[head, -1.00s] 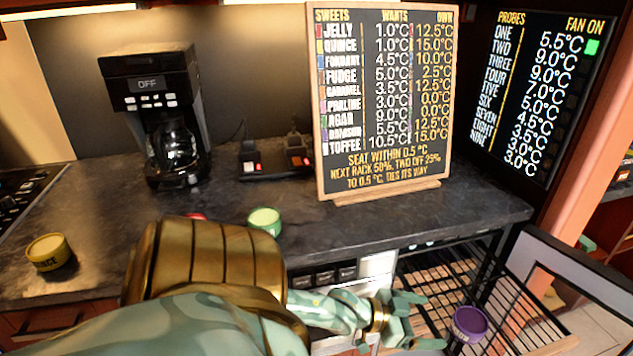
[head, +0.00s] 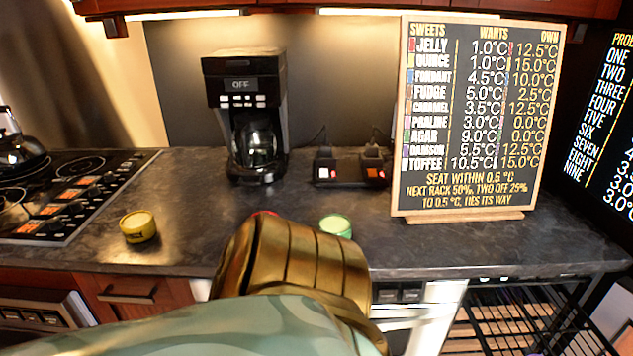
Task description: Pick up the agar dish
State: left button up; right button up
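Neither gripper shows in this view. My arm fills the lower middle and hides part of the counter's front edge.
A yellow dish (head: 138,226) sits left on the counter. A red dish (head: 264,213) is mostly hidden behind my arm. An open wire rack (head: 520,315) is lower right.

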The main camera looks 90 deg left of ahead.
aim_at(335, 224)
jog(key=u, duration=2.55)
